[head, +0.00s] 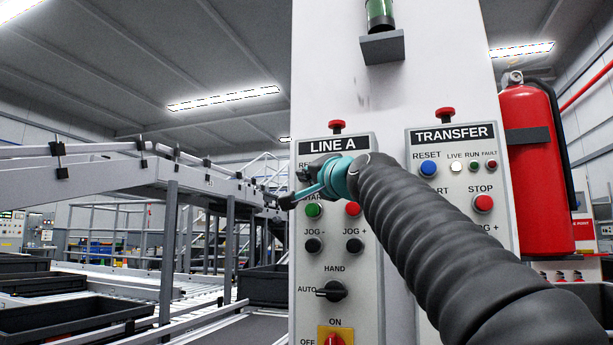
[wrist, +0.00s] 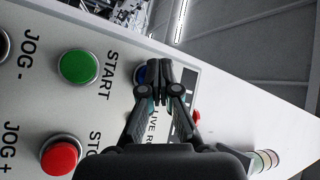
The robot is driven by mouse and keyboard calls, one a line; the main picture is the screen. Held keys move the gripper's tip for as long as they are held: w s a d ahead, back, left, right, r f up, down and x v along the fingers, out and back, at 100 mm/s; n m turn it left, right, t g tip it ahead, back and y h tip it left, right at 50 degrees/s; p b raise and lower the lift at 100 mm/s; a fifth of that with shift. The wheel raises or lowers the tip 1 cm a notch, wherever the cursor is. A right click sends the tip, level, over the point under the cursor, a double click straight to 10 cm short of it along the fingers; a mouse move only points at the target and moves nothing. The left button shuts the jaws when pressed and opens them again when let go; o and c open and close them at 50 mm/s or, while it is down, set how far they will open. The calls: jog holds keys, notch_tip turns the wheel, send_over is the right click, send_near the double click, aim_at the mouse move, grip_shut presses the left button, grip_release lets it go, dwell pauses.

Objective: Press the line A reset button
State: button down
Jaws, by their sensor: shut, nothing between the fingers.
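The LINE A panel (head: 376,255) is a pale control plate on the white cabinet. Its reset button is hidden behind my arm in the head view, where only the start of its label shows. In the wrist view a blue button (wrist: 139,75), partly covered by my fingers, sits beside the green START button (wrist: 79,66). My gripper (wrist: 159,70) is shut and empty, with its fingertips over the right part of the blue button. I cannot tell whether they touch it. In the head view my arm reaches across to the upper part of the panel.
A red STOP button (wrist: 60,156) lies near START. Below are black JOG buttons (head: 314,245) and a HAND/AUTO selector (head: 333,291). The TRANSFER panel (head: 464,153), with its own blue RESET (head: 428,168), and a fire extinguisher (head: 535,175) are to the right. Conveyors stand left.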

jog(key=shift+w, duration=0.2)
jog(key=shift+s, duration=0.15)
dwell(0.5)
jog(key=shift+s+a, duration=0.2)
jog(key=shift+s, duration=0.3)
jog(key=shift+s+a, duration=0.15)
jog(key=shift+s, duration=0.35)
jog(key=shift+s, duration=0.1)
jog(key=shift+s+a+p, duration=0.1)
jog(key=shift+s+a, duration=0.2)
jog(key=shift+s, duration=0.45)
jog(key=shift+s+a+p, duration=0.1)
jog(key=shift+s+a, duration=0.15)
jog(key=shift+s, duration=0.5)
jog(key=shift+s+a+p, duration=0.1)
jog(key=shift+s+a, duration=0.2)
jog(key=shift+s, duration=0.45)
